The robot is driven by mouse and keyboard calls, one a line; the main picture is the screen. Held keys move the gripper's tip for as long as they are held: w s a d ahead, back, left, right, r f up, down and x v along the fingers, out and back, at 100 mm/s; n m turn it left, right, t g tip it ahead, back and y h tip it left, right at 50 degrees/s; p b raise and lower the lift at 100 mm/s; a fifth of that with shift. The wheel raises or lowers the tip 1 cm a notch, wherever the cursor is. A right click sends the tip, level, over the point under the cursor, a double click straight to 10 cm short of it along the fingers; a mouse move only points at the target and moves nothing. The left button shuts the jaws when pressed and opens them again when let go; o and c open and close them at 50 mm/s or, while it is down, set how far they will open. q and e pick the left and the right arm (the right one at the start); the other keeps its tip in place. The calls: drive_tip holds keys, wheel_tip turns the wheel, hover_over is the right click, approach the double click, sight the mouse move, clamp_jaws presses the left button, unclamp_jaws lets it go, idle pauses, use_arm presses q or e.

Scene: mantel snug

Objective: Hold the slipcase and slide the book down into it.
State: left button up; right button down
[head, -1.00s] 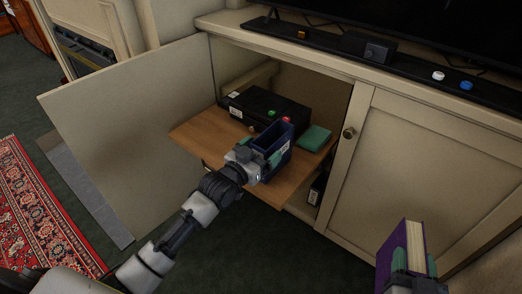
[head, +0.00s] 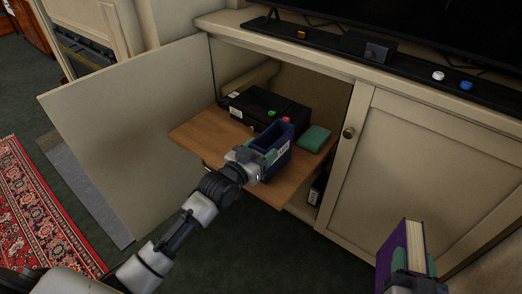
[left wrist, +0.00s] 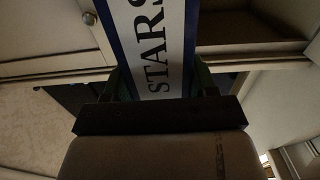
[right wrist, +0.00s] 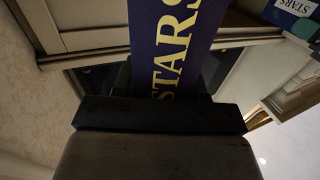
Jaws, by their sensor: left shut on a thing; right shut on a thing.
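The slipcase (head: 279,146) is dark blue with a white STARS label and an open top. It stands upright on the pulled-out wooden shelf (head: 200,138). My left gripper (head: 258,160) is shut on it from the near side; its label (left wrist: 158,45) fills the middle of the left wrist view. The book (head: 405,248) is purple with pale pages. My right gripper (head: 408,272) is shut on it and holds it upright at the lower right, well apart from the slipcase. Its spine (right wrist: 168,45) reads STARS in yellow in the right wrist view.
A black box (head: 262,108) with green and red items by it stands behind the slipcase. A green block (head: 314,138) lies to the slipcase's right. The open cabinet door (head: 130,130) is at the left; a closed door (head: 400,165) is at the right.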

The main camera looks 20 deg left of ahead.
drive_tip(key=shift+r, duration=0.1)
drive_tip(key=w+a+r+n+g+y, duration=0.1)
drive_tip(key=w+a+r+n+y, duration=0.3)
drive_tip(key=w+a, duration=0.45)
drive_tip(key=w+a+r+n+g+y, duration=0.1)
drive_tip(key=w+a+r+y, duration=0.3)
drive_tip(key=w+a+r, duration=0.4)
drive_tip(key=w+a+r+n+g+y, duration=0.2)
drive_tip(key=w+a+r+y, duration=0.15)
drive_tip(key=a+r, duration=0.4)
drive_tip(key=w+a+r+n+g+y, duration=0.2)
drive_tip(key=w+a+r+n, duration=0.15)
drive_tip(key=a+r, duration=0.45)
wheel_tip(320, 180, down, 10)
drive_tip(key=shift+w+a+m, duration=0.3)
drive_tip(key=shift+a+m, duration=0.05)
drive_tip(key=shift+m, duration=0.1)
drive_tip(key=shift+f, duration=0.25)
drive_tip(key=shift+f, duration=0.1)
drive_tip(key=c, duration=1)
unclamp_jaws()
drive_tip(key=shift+f, duration=0.2)
drive_tip(key=shift+c, duration=0.2)
drive_tip(key=o, duration=0.4)
